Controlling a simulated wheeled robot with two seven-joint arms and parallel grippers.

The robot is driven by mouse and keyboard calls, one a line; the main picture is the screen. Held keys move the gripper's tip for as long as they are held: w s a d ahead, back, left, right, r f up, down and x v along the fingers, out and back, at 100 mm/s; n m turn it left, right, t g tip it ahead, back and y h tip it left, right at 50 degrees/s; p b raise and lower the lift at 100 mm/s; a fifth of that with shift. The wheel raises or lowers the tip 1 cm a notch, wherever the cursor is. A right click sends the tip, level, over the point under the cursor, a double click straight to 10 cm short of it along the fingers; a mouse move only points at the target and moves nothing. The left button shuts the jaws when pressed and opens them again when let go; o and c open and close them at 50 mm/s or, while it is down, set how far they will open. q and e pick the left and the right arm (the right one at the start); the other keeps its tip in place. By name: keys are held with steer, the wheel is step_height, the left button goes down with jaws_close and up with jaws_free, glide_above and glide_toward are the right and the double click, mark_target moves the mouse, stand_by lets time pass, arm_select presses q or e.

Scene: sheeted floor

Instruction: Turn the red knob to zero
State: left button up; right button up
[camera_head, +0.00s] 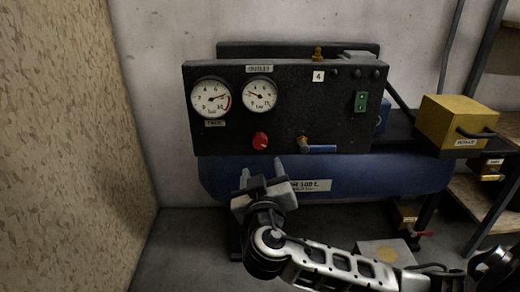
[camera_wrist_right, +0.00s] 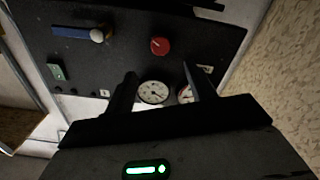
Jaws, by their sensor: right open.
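The red knob (camera_head: 260,140) is on the black compressor panel (camera_head: 225,140), below the second gauge, and a white mark shows on its face. I cannot read its setting. The knob also shows in the right wrist view (camera_wrist_right: 159,46), beyond the fingertips. My right gripper (camera_head: 262,170) is open and empty, fingers pointing up, just below the knob in the head view and apart from it. In the right wrist view its two fingers (camera_wrist_right: 158,73) stand apart with the knob in line between them. My left gripper is not in view.
Two round gauges, a left one (camera_head: 210,97) and a right one (camera_head: 260,94), sit above the knob. A brass valve with a blue lever (camera_head: 320,148) is to its right. The blue tank (camera_head: 390,172) lies below. A yellow box (camera_head: 455,120) stands right; a chipboard wall (camera_head: 70,120) is left.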

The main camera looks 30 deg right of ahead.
mark_target(260, 144)
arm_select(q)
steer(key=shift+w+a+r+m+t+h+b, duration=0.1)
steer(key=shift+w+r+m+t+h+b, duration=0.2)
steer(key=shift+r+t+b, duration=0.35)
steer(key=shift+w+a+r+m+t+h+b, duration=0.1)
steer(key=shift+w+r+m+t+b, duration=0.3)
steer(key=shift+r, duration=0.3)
arm_select(e)
steer(key=shift+x, duration=5.5)
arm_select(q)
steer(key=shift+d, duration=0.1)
arm_select(e)
steer(key=c, duration=1)
